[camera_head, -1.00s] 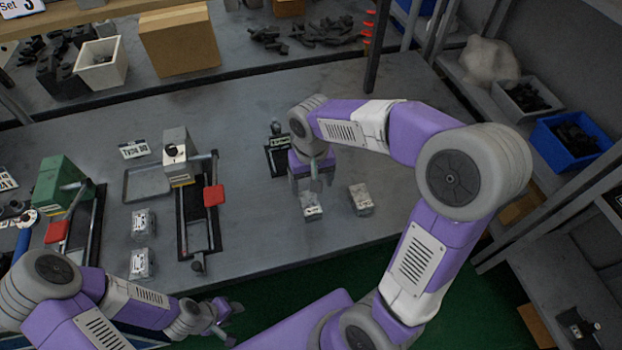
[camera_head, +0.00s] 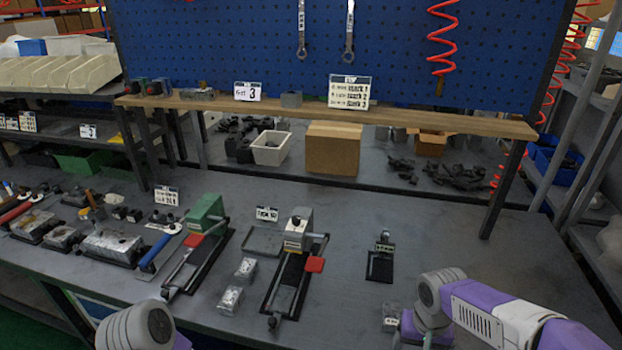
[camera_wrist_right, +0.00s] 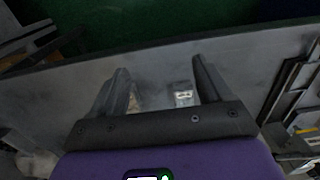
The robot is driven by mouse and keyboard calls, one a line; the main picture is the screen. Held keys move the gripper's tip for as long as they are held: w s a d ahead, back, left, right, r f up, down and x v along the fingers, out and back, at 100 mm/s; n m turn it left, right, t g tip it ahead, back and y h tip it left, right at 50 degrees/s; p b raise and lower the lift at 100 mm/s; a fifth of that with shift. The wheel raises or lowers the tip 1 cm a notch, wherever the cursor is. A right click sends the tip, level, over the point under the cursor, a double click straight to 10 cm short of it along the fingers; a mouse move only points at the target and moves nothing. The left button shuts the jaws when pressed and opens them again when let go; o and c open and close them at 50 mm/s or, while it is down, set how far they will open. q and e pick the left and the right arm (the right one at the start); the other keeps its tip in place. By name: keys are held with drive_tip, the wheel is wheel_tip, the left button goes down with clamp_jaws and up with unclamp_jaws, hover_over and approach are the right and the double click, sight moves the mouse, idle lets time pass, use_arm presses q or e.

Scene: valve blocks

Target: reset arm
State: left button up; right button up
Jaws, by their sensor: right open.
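In the wrist view my right gripper (camera_wrist_right: 162,82) is open, its two dark fingers spread above the grey table. A small silver block (camera_wrist_right: 183,96) shows between the fingers near the right one. A second block (camera_wrist_right: 134,98) is partly hidden beside the left finger. I cannot tell their distance below the fingers. In the head view my right arm comes in at the bottom right, and one silver block (camera_head: 390,314) stands just left of it. My right fingers are hidden there.
Two silver blocks (camera_head: 231,299) stand between a green-headed fixture (camera_head: 206,212) and a grey-headed fixture (camera_head: 298,225) with a red handle. A small black stand (camera_head: 381,262) is right of them. A wooden shelf (camera_head: 450,122) crosses behind. The table at right is mostly clear.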

drive_tip(key=w+a+f+y, duration=0.15)
drive_tip(key=a+f, duration=0.35)
drive_tip(key=f, duration=0.5)
use_arm(q)
drive_tip(key=shift+w, duration=0.35)
use_arm(e)
drive_tip(key=s+a+f, duration=0.2)
drive_tip(key=s+f, duration=0.2)
drive_tip(key=f, duration=0.2)
drive_tip(key=s+a+f+y, duration=0.1)
drive_tip(key=s+a+f, duration=0.2)
drive_tip(key=f, duration=0.4)
drive_tip(key=s+a+f+y, duration=0.1)
drive_tip(key=s+a+f, duration=0.1)
drive_tip(key=s+f, duration=0.2)
wheel_tip(320, 180, down, 3)
drive_tip(key=shift+s+a+r, duration=0.1)
drive_tip(key=shift+s+a, duration=0.3)
drive_tip(key=shift+o, duration=0.5)
drive_tip(key=shift+y, duration=0.25)
